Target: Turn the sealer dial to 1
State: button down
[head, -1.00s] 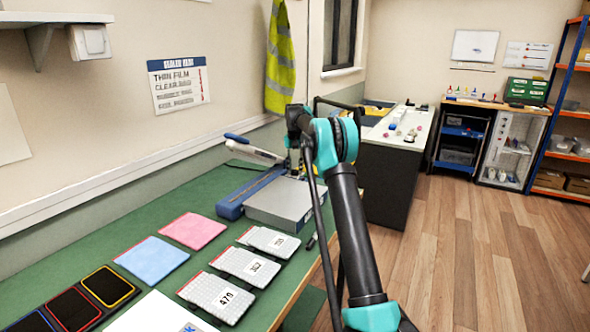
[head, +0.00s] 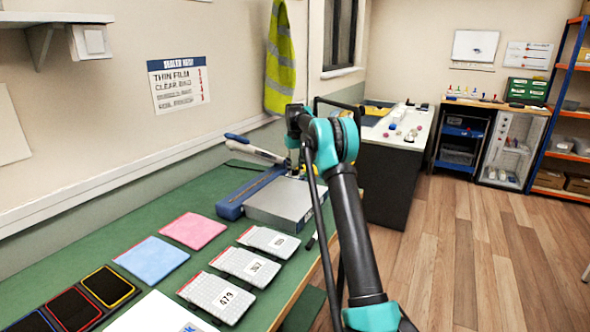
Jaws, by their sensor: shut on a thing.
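The blue sealer (head: 247,193) with its raised white-and-blue lever arm (head: 255,150) stands on the far part of the green bench. My arm reaches over the bench to the sealer's far right end. My gripper (head: 294,172) is small and mostly hidden behind my arm there. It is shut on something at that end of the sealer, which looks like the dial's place. The dial itself and its setting cannot be made out. A wall sign (head: 179,84) above lists film types with red marks; its smaller print is unreadable.
A grey box-like platform (head: 282,203) sits beside the sealer. A yellow vest (head: 280,60) hangs behind.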

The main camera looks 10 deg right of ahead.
jog(key=n, duration=0.5)
jog(key=shift+n, duration=0.4)
jog(key=n, duration=1)
jog(key=shift+n, duration=0.4)
jog(key=n, duration=0.5)
jog(key=c, duration=1.4)
grip_release()
jog(key=shift+c, duration=0.2)
